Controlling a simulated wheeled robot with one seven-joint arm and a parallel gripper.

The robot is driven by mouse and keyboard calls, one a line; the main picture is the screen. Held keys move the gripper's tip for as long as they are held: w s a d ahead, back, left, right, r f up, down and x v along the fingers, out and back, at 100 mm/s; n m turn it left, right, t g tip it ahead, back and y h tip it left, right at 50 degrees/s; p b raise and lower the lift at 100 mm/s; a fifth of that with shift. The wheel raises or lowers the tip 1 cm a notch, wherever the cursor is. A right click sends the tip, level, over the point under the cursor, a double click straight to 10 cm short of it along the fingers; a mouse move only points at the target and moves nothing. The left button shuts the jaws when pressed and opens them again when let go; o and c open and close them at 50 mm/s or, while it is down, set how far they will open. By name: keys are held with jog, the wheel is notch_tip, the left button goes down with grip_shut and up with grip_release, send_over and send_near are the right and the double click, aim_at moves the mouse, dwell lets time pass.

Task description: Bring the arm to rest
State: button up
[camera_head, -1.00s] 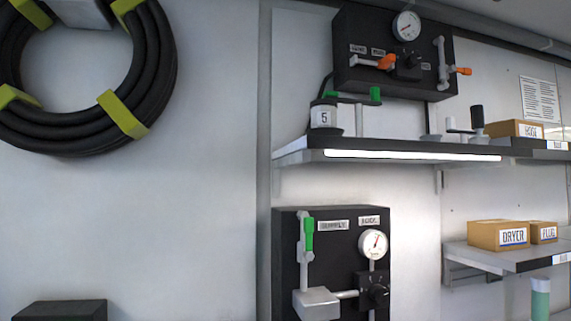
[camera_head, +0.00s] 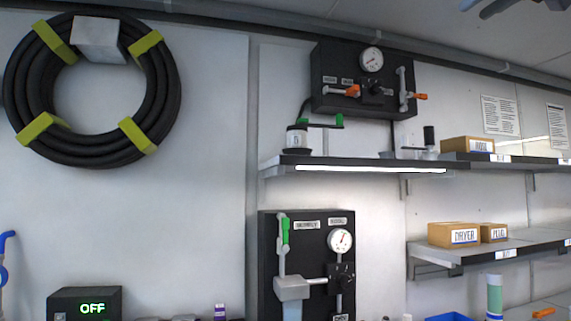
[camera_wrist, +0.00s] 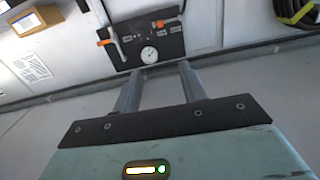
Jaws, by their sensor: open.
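My gripper (camera_wrist: 159,78) shows in the wrist view with its two grey fingers apart and nothing between them. Beyond the fingertips, the upper black panel (camera_wrist: 143,38) with its round gauge and orange handles appears upside down and at a distance. In the head view, a small dark part at the top right edge may be my arm; the gripper itself is not clearly seen there. The same upper panel (camera_head: 362,82) hangs on the wall above a lit shelf (camera_head: 370,169). The lower black panel (camera_head: 306,262) has a green-handled valve and a white gauge.
A coiled black hose (camera_head: 92,145) hangs at the left. A black box reading OFF (camera_head: 85,303) stands at the lower left. Shelves at the right hold cardboard boxes, including one marked DRYER (camera_head: 453,235). A green-and-white cylinder (camera_head: 494,295) stands below. The wall between hose and panels is bare.

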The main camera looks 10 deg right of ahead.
jog(key=w+a+f+g+y, duration=0.25)
jog(key=w+a+f, duration=0.35)
jog(key=f, duration=0.4)
jog(key=w+a+f+g+y, duration=0.1)
jog(key=w+a+f+g, duration=0.25)
jog(key=w+f, duration=0.5)
jog(key=s+a+f+n+g, duration=0.1)
jog(key=a+f+g, duration=0.1)
jog(key=a+f, duration=0.65)
jog(key=s+a+f+n+g, duration=0.1)
jog(key=a+f+g, duration=0.35)
jog(key=f, duration=0.75)
jog(key=s+a+f+n+g, duration=0.1)
jog(key=s+a+f, duration=0.3)
jog(key=f, duration=0.2)
jog(key=s+a+f+n+g+h, duration=0.1)
jog(key=s+a+f, duration=0.25)
jog(key=f, duration=0.35)
jog(key=s+a+f+n+g, duration=0.1)
jog(key=s+a+f, duration=0.3)
jog(key=f, duration=0.2)
jog(key=s+d+f+n+g+h, duration=0.1)
jog(key=s+f+n+g+h, duration=0.1)
jog(key=s+f, duration=0.9)
jog(key=s+h, duration=0.1)
jog(key=s, duration=0.2)
jog(key=shift+s+d+f+n, duration=0.2)
jog(key=shift+s+d+n, duration=0.05)
jog(key=shift+d+n, duration=0.1)
